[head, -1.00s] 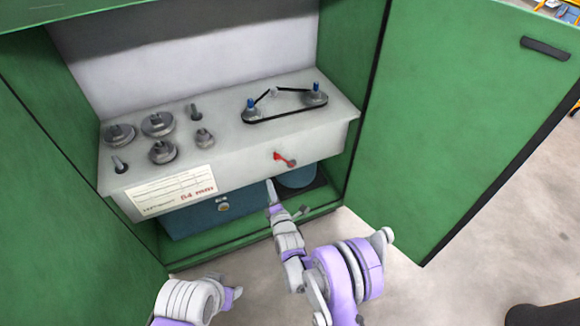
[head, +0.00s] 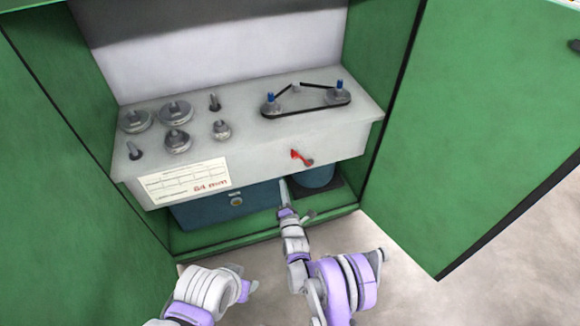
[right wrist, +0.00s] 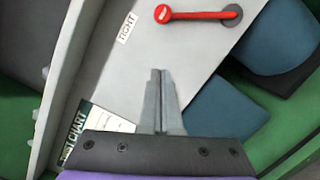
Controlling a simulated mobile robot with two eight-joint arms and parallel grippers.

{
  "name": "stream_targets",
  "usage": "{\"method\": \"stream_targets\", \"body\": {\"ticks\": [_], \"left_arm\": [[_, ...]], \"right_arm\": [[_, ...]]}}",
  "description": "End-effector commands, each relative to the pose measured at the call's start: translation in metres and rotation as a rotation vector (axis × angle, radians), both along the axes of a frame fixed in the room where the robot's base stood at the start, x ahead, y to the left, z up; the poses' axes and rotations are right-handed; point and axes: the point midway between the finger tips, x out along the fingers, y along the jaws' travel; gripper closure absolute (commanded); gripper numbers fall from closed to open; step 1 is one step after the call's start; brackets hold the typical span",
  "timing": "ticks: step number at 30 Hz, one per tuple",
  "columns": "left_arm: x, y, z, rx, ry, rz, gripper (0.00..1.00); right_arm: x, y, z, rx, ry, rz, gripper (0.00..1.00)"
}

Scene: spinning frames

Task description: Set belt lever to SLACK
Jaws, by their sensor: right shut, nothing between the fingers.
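The red belt lever (head: 300,156) is on the front face of the grey panel box (head: 250,160). In the right wrist view the red lever (right wrist: 195,15) runs from a grey pivot at right to a round red end at left. That end lies on the side of a "TIGHT" label (right wrist: 127,28). No SLACK label shows. My right gripper (head: 284,188) is below the lever in the head view; in the wrist view its fingers (right wrist: 160,78) are shut, empty and apart from the lever. My left gripper (head: 250,289) is low in the head view, its jaws unclear.
The belt loop (head: 305,100) and several grey pulleys (head: 175,110) are on the box top. A chart (head: 185,182) is on its front. Below stand a blue case (head: 225,203) and a blue round container (head: 316,177). Green cabinet walls and an open door (head: 480,130) flank the box.

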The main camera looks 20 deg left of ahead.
Motion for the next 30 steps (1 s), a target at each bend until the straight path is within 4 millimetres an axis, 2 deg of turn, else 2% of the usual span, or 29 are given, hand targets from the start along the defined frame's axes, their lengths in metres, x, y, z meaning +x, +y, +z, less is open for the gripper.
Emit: {"method": "stream_targets", "body": {"ticks": [3, 10, 12, 19, 30], "left_arm": [[0.001, 0.0, -0.007, 0.0, 0.002, 0.0, 0.5], [0.003, 0.0, -0.018, 0.0, 0.005, 0.0, 0.5], [0.003, 0.0, -0.022, 0.0, 0.006, 0.0, 0.5], [0.004, 0.0, -0.027, 0.0, 0.007, 0.0, 0.5], [0.004, 0.0, -0.027, 0.0, 0.007, 0.0, 0.5]], "right_arm": [[0.024, 0.011, 0.0, 0.0, 0.001, 0.0, 1.0], [0.066, 0.031, 0.003, 0.0, 0.001, 0.0, 1.0], [0.073, 0.02, 0.01, -0.002, 0.0, -0.003, 1.0], [0.085, 0.004, 0.021, -0.001, 0.002, -0.001, 1.0], [0.086, 0.002, 0.023, -0.001, 0.002, -0.001, 1.0]]}}
